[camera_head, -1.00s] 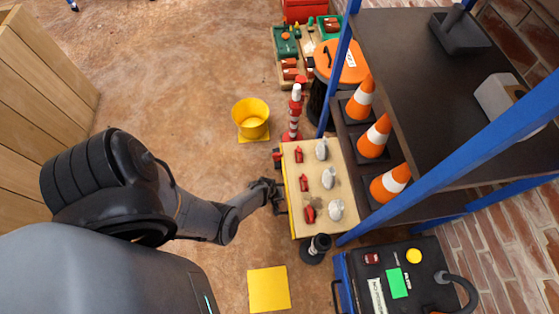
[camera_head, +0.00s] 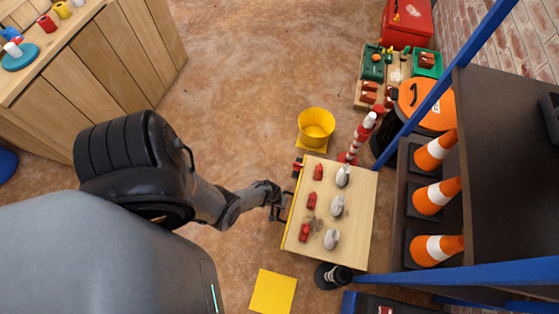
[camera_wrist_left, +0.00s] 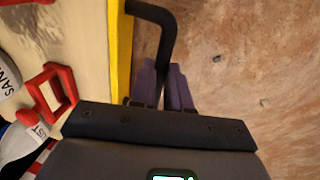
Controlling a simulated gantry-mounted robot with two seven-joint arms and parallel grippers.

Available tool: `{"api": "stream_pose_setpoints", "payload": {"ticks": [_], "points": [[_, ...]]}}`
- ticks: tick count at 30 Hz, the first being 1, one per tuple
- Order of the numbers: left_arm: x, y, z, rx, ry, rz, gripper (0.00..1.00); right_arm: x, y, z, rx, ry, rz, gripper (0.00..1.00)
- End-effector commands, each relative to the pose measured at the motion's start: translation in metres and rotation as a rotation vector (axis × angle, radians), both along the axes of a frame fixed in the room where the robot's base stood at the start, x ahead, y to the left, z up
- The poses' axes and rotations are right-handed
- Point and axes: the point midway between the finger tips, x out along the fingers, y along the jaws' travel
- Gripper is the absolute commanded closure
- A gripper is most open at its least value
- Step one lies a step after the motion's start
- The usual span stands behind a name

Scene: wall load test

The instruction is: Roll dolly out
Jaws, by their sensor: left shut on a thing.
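The dolly (camera_head: 357,225) is a pale wooden deck with a yellow left edge, standing on the floor left of the blue-framed shelf. It carries several red parts (camera_head: 309,200) and several grey rounded weights (camera_head: 337,205). A black bar handle (camera_head: 283,213) sticks out from its left side. My left gripper (camera_head: 273,195) is at this handle. In the left wrist view, my left gripper (camera_wrist_left: 163,88) is shut on the handle (camera_wrist_left: 158,22), beside the yellow edge (camera_wrist_left: 120,55). The dolly's wheels are mostly hidden. My right gripper is not in view.
A yellow bucket (camera_head: 316,123) and a red-white post (camera_head: 359,137) stand close beyond the dolly. A black-white post (camera_head: 333,277) stands at its near edge. A yellow floor mat (camera_head: 273,292) lies nearby. Orange cones (camera_head: 437,196) sit on the shelf. Floor at left is clear up to wooden cabinets (camera_head: 110,55).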

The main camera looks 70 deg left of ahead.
Motion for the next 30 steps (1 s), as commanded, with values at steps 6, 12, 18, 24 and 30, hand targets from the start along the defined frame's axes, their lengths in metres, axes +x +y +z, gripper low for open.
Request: {"api": "stream_pose_setpoints", "payload": {"ticks": [6,12,18,24,30], "points": [[-0.003,0.000,-0.002,0.001,0.005,0.001,1.00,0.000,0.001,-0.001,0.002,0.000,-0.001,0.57],[-0.002,0.000,-0.002,0.001,0.004,0.001,0.58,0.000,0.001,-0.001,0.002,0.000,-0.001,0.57],[-0.001,0.000,-0.001,0.000,0.002,0.001,0.58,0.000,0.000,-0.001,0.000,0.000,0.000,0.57],[-0.002,0.001,0.006,0.001,0.002,0.001,0.58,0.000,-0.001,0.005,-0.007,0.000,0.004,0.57],[-0.005,0.003,0.029,0.002,0.003,0.000,0.58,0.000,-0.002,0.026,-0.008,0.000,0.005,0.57]]}}
